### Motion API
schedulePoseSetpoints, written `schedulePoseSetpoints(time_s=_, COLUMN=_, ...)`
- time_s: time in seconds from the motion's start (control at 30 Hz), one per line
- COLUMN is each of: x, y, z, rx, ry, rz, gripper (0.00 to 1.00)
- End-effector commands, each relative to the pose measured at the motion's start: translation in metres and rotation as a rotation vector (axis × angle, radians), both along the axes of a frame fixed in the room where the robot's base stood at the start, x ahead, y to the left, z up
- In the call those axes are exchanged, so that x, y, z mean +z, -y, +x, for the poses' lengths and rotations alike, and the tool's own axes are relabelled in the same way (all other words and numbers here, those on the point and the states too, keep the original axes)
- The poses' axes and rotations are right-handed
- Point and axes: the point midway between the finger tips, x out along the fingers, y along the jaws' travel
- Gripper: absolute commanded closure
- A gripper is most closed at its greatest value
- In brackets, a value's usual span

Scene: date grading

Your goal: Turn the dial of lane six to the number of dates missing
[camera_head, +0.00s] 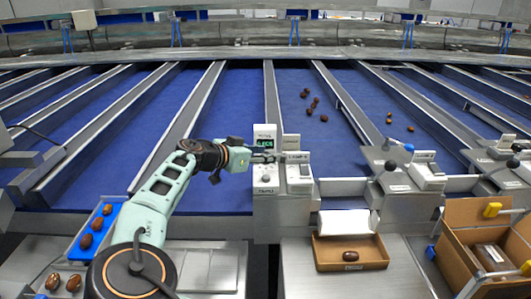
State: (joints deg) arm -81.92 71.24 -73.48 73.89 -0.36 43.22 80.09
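A white control unit (265,174) with a small green display (265,143) and a round knob stands at the front edge of the blue lanes. A second grey-white unit (299,172) with a small dial stands directly to its right. Their labels are too small to read, so I cannot tell which is lane six. My gripper (267,157) reaches in from the left, just below the display and over the units' upper part. Its fingers are too small to tell whether open or shut, or whether they touch anything. Several brown dates (310,103) lie loose on the blue lane behind the units.
A blue tray (75,244) with several dates lies at left. An open cardboard box (320,256) with one date sits in front of the units. A larger carton (452,243) stands at right. Another lever unit (404,178) stands farther right.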

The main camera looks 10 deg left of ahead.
Motion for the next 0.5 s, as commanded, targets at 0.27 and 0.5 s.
schedulePoseSetpoints(time_s=0.27, x=-0.0008, y=0.0003, z=0.0007, rx=0.0, ry=0.0, rz=0.0, gripper=0.63)
schedulePoseSetpoints(time_s=0.5, x=-0.0007, y=0.0004, z=0.0005, rx=0.0, ry=0.0, rz=0.0, gripper=0.9)
